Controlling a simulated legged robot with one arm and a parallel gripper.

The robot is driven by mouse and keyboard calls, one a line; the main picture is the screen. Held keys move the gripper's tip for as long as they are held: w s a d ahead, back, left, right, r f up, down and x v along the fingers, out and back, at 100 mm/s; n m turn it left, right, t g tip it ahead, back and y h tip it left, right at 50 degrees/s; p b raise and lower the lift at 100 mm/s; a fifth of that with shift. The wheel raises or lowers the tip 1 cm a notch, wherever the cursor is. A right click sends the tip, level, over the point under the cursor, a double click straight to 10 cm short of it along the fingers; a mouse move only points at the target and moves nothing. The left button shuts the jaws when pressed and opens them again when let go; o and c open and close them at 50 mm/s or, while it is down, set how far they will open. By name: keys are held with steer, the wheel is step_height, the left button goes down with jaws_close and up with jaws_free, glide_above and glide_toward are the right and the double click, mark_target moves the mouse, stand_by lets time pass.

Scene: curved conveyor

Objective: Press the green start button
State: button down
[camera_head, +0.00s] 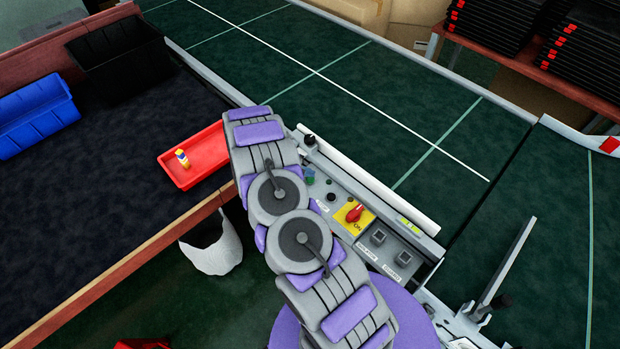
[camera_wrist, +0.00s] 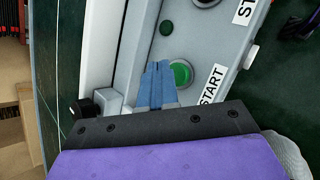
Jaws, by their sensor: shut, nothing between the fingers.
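The green start button (camera_wrist: 181,73) is round, with a light ring, and sits on the grey control panel (camera_wrist: 205,45) beside a white START label (camera_wrist: 212,85). My gripper (camera_wrist: 157,66) shows in the wrist view as two blue-grey fingers, shut with nothing between them. The fingertips are just left of the button and overlap its left edge in the picture; I cannot tell whether they touch it. In the head view my arm covers part of the panel (camera_head: 345,190), and a small green spot (camera_head: 309,180) shows beside the arm. The fingertips are hidden there.
The panel carries a red rotary switch on a yellow plate (camera_head: 355,213) and several dark buttons. The green conveyor (camera_head: 370,100) runs behind it. A red tray (camera_head: 205,150) with a small bottle (camera_head: 182,158), a blue bin (camera_head: 35,115) and a black bin (camera_head: 120,60) stand left.

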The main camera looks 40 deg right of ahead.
mark_target(307, 180)
steer(key=shift+r+p, duration=0.9)
steer(key=shift+r, duration=1.6)
steer(key=shift+a+r, duration=0.1)
steer(key=shift+r, duration=0.1)
steer(key=s+a+r+m+y, duration=0.1)
steer(key=s+a+r, duration=0.2)
steer(key=a+r, duration=0.35)
steer(key=s+a+r+m+y, duration=0.15)
steer(key=s+a+r, duration=0.25)
steer(key=r, duration=0.5)
steer(key=s+a+r+y, duration=0.2)
steer(key=s+a+r, duration=0.1)
steer(key=a+r, duration=0.3)
steer(key=s+a+r+y, duration=0.1)
steer(key=s+a+r, duration=0.2)
steer(key=s, duration=0.5)
steer(key=s+a+r+m+t+y, duration=0.1)
steer(key=s+a+r, duration=0.3)
steer(key=s, duration=0.3)
steer(key=s+a+r+m+y, duration=0.1)
steer(key=s+a+r+y, duration=0.1)
steer(key=s+a+r, duration=0.2)
steer(key=s+a, duration=0.2)
steer(key=s, duration=0.2)
steer(key=shift+s, duration=0.35)
